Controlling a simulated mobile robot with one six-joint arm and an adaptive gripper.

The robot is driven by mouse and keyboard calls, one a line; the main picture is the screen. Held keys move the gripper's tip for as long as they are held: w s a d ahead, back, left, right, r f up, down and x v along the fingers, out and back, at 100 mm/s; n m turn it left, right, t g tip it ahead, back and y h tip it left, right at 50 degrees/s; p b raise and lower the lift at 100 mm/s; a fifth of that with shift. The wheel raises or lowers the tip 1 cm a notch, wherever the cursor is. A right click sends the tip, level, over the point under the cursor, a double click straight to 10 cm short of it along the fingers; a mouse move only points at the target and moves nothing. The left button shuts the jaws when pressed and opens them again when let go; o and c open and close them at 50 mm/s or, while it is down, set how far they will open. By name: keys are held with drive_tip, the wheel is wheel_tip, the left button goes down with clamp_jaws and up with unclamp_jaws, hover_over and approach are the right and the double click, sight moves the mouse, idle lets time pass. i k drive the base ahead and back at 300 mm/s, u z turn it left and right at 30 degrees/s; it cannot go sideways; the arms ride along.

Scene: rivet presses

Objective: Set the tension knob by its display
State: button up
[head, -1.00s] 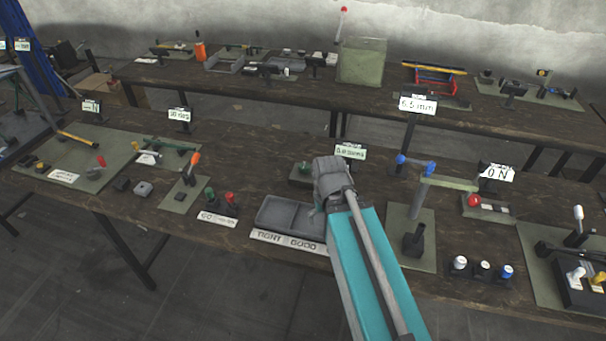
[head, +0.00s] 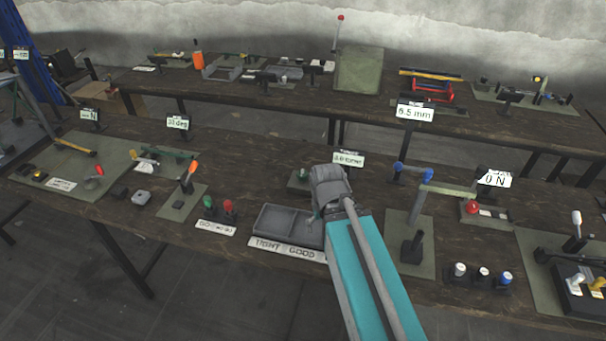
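A small green knob (head: 301,176) on a grey-green base stands just left of my arm's end. My arm partly covers its base. A small display (head: 348,159) stands behind it and seems to show a number with "turns"; the digits are blurred. I cannot tell for certain that this is the tension knob. My gripper (head: 322,207) is at the end of my arm, over or beside the tray's right part. Its fingers are mostly hidden by my wrist, so I cannot see whether it is open or holds anything.
Other displays read "0 N" (head: 496,179) and about "6.5 mm" (head: 415,112).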

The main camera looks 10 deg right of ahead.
sight(472, 207)
drive_tip(key=z, duration=1.6)
